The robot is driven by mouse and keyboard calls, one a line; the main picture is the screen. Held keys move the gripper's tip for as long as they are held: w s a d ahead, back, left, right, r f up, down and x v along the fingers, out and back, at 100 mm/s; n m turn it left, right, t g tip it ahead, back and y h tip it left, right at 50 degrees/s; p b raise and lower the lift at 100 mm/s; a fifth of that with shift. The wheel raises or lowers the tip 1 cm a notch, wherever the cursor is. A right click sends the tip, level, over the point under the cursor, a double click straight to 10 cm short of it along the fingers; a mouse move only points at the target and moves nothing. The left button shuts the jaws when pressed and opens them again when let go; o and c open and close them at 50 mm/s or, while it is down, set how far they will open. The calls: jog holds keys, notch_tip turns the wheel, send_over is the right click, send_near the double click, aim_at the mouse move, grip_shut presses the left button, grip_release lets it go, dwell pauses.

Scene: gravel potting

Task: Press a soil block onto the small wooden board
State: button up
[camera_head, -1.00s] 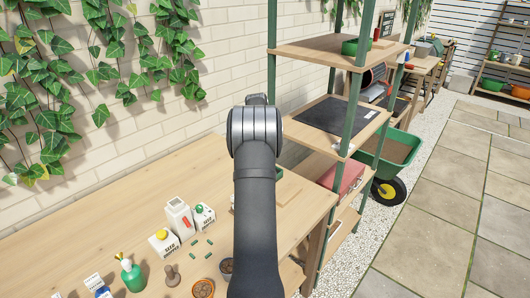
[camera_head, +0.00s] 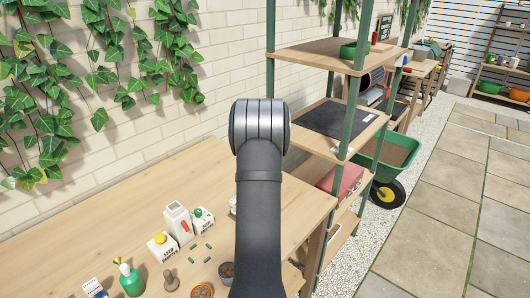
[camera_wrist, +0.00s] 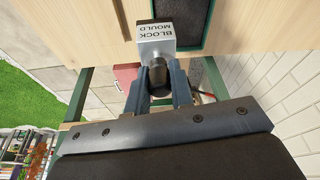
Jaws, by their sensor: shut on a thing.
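Beside and partly behind the mould is a green-rimmed tray (camera_wrist: 202,42) of dark soil. In the head view my arm hides the gripper and mould.
Green-posted shelves (camera_head: 330,128) stand close at the bench's right end. A brick wall runs behind. The bench's back left is clear.

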jog(key=s+d, duration=0.1)
jog(key=s, duration=0.2)
jog(key=s+d+f, duration=0.1)
jog(key=s, duration=0.2)
jog(key=s+d, duration=0.1)
jog(key=s, duration=0.2)
jog(key=shift+d+f, duration=0.15)
jog(key=shift+d, duration=0.1)
jog(key=shift+s+f, duration=0.1)
jog(key=shift+f, duration=1.6)
jog(key=shift+s+f, duration=0.1)
jog(key=shift+f, duration=0.4)
grip_shut()
jog(key=shift+s+f, duration=0.1)
jog(key=shift+f, duration=0.4)
notch_tip(320, 180, up, 6)
jog(key=shift+w+r, duration=0.2)
jog(key=shift+r, duration=0.05)
dwell(0.6)
dwell(0.4)
